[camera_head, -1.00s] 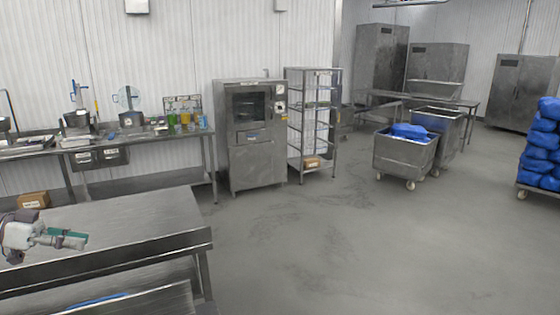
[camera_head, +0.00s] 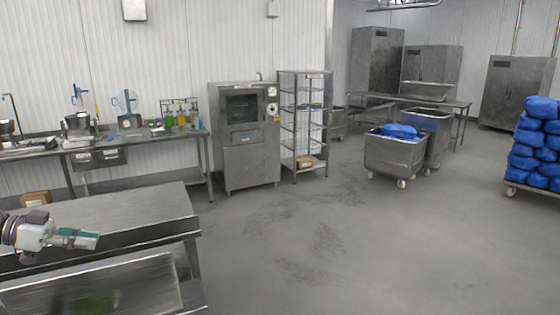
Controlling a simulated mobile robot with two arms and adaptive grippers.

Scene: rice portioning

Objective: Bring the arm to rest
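My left gripper (camera_head: 80,239) comes in from the left edge, with a white and grey wrist and green-and-grey fingers. It is above the near steel table (camera_head: 140,207), pointing right. Nothing clearly shows between its fingers. The gap between the fingers is too small to judge. My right gripper is not in view.
A lower steel surface (camera_head: 140,285) is at the bottom left. A steel oven cabinet (camera_head: 250,165) and a wire rack (camera_head: 303,125) stand by the wall. Wheeled steel bins (camera_head: 393,157) stand further right, and a cart of blue sacks (camera_head: 535,150) at the right edge. The middle floor is clear.

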